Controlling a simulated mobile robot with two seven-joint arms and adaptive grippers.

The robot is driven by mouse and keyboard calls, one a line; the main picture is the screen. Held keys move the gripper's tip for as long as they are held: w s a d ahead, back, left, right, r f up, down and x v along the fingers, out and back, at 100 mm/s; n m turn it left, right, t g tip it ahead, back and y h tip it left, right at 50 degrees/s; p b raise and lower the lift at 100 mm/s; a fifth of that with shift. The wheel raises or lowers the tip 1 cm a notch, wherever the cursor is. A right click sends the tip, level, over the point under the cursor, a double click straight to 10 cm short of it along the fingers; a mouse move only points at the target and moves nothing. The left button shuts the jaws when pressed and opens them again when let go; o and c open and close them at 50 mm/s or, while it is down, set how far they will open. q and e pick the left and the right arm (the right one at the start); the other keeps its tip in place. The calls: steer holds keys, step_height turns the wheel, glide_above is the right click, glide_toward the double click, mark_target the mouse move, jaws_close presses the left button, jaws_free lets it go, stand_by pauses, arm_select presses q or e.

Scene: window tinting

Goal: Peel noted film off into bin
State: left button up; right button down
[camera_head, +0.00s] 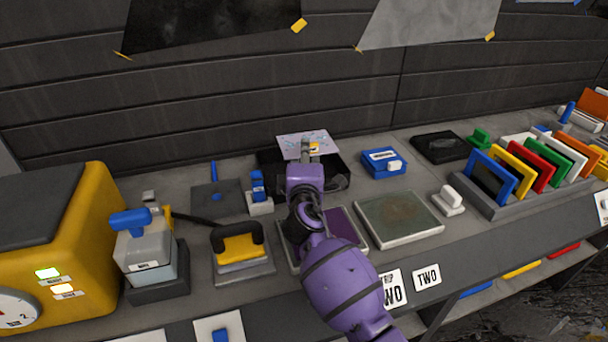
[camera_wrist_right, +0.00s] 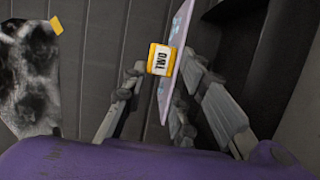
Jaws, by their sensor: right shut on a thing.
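My right gripper (camera_head: 309,152) is shut on a thin, pale lilac film (camera_head: 292,142) with a yellow tab. In the right wrist view the film (camera_wrist_right: 180,45) shows nearly edge-on between the fingers, and the yellow tab (camera_wrist_right: 161,59) reads "TWO". The film is at the black open bin (camera_head: 334,193) at the back of the bench; in the head view it overlaps the bin's far part. The gripper and arm hide much of the bin. A dark purple panel (camera_head: 345,226) lies in a pale frame, partly behind my arm. My left gripper is in neither view.
A blue box (camera_head: 384,162) and a rack of coloured frames (camera_head: 490,199) are right.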

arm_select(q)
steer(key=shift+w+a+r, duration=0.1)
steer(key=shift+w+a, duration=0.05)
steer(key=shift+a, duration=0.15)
arm_select(e)
steer(key=shift+r, duration=0.1)
steer(key=c, duration=1.7)
jaws_free()
steer(key=o, duration=0.4)
steer(key=shift+c, duration=0.2)
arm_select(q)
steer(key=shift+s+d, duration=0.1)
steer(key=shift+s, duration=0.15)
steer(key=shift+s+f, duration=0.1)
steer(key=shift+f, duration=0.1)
arm_select(e)
steer(key=s, duration=1.2)
